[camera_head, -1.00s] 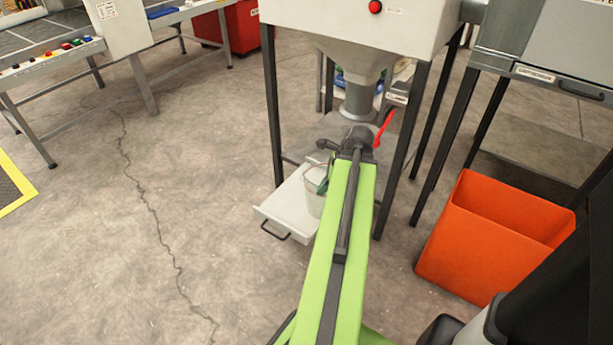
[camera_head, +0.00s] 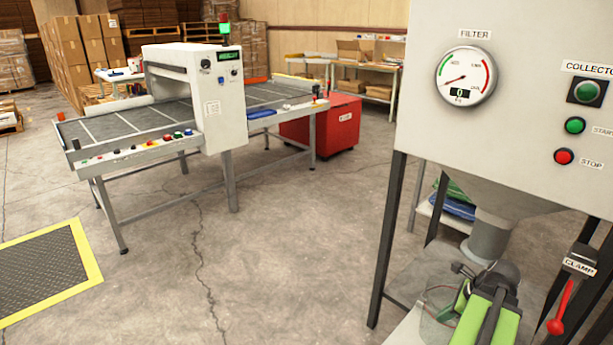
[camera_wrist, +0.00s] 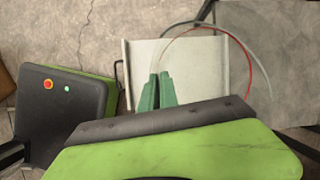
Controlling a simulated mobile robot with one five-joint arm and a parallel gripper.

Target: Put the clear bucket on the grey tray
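The grey tray (camera_wrist: 190,62) is a pale, flat pull-out shelf with raised side edges. It also shows at the bottom of the head view (camera_head: 402,328), under the filter machine's funnel. The clear bucket (camera_head: 434,308) is see-through with a thin red line near its rim. In the wrist view its pale rim and the red line curve over the tray. My gripper (camera_wrist: 158,76) has its green fingers close together at the left end of these curves, seemingly pinching the bucket's edge. Whether the bucket's base touches the tray is hidden.
The filter machine (camera_head: 480,130) stands over the tray on dark legs, with its funnel (camera_head: 490,225) and red clamp lever (camera_head: 560,308) close to my arm. A conveyor table (camera_head: 130,125) and a red bin (camera_head: 335,130) stand farther back.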

